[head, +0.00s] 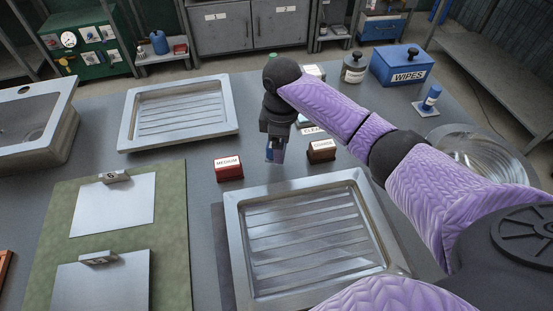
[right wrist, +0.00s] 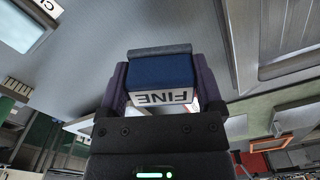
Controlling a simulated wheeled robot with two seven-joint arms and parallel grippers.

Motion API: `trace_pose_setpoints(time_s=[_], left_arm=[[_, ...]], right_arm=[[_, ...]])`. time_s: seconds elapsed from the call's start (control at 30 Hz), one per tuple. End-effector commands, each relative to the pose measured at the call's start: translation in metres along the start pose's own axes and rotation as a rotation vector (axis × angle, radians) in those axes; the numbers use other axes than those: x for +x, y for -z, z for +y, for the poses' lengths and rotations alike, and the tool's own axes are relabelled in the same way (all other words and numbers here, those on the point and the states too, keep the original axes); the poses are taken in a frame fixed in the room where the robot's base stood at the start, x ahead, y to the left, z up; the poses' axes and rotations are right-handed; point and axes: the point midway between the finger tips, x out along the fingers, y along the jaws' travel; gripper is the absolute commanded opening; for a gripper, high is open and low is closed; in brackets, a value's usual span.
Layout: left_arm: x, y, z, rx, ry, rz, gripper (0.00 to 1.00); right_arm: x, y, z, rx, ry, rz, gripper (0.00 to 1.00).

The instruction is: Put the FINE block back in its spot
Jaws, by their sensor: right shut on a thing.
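My right gripper (head: 275,152) is shut on the FINE block (head: 271,155), a small blue block with a white label. In the right wrist view the FINE block (right wrist: 160,72) sits between both fingers, its label upside down. The gripper points down and holds it near the table, between the red MEDIUM block (head: 229,169) and the brown COARSE block (head: 321,151). I cannot tell whether the block touches the table. My left gripper is not in view.
A ribbed metal tray (head: 232,225) lies in front of the blocks, another (head: 126,131) at the back left. A CLEAN label (head: 312,130) stands behind COARSE. A blue WIPES box (head: 403,68), a dark-lidded jar (head: 354,70) and a glass bowl (head: 480,150) are on the right.

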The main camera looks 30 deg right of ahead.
Motion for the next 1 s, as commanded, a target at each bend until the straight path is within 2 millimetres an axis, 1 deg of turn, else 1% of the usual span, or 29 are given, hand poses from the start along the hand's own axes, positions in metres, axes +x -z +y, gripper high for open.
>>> trace_pose_setpoints(time_s=[0.03,0.1,0.2,0.37,0.53,0.57,0.6,0.63,0.87,0.97,1.0], left_arm=[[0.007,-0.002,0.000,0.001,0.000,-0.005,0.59],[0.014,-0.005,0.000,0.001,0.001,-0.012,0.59],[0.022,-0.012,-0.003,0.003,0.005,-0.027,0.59],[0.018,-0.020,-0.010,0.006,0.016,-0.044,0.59],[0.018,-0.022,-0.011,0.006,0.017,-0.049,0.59],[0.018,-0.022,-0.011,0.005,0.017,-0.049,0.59],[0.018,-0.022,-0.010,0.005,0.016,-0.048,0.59],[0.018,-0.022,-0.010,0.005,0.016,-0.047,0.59],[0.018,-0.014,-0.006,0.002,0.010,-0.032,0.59],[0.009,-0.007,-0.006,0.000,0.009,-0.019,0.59],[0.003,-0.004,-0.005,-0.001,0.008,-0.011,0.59]], right_arm=[[0.013,0.000,0.000,0.000,0.002,-0.001,0.10],[0.029,-0.001,-0.001,0.002,0.003,-0.003,0.10],[0.047,0.000,0.000,0.002,0.000,-0.002,0.10],[0.044,0.000,0.000,0.002,-0.002,0.001,0.10],[0.048,0.000,0.000,0.002,-0.001,0.000,0.10],[0.047,0.000,0.000,0.002,-0.001,0.000,0.89],[0.047,0.000,0.000,0.001,-0.001,0.000,0.97],[0.047,0.000,0.000,0.002,-0.001,0.000,1.00],[0.045,0.000,0.000,0.002,-0.002,0.000,1.00],[0.026,0.000,0.000,0.002,-0.004,0.002,1.00],[0.014,0.000,0.000,0.001,-0.005,0.003,1.00]])
